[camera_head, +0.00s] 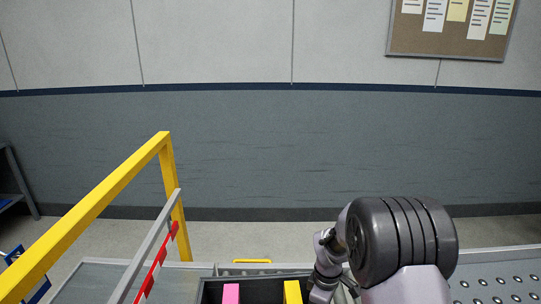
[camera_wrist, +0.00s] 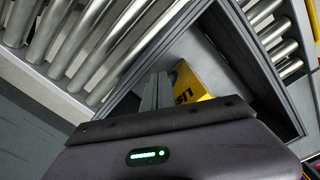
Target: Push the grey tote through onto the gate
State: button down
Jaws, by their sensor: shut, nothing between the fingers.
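The grey tote (camera_head: 273,273) is at the bottom edge of the head view, cut off by the frame. Inside it stand a pink item (camera_head: 231,293) and a yellow item (camera_head: 292,291). In the wrist view the tote's rim (camera_wrist: 262,68) runs diagonally, with a yellow box (camera_wrist: 192,82) with dark lettering inside. My gripper (camera_wrist: 155,92) is shut and empty, its fingers pointing at the tote; I cannot tell whether they touch it. In the head view my arm hides the tote's right side, and the fingertips do not show clearly. I cannot tell for certain which part is the gate.
Metal rollers (camera_wrist: 75,40) flank the tote. A perforated surface with studs (camera_head: 495,280) lies at the right. A wall closes the back.

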notch_tip(320, 180, down, 4)
jog(key=shift+r+b, duration=0.1)
jog(key=shift+b, duration=0.55)
jog(key=d+p, duration=0.4)
jog(key=d, duration=1.6)
jog(key=shift+s+d, duration=0.15)
jog(key=shift+d, duration=0.1)
dwell(0.8)
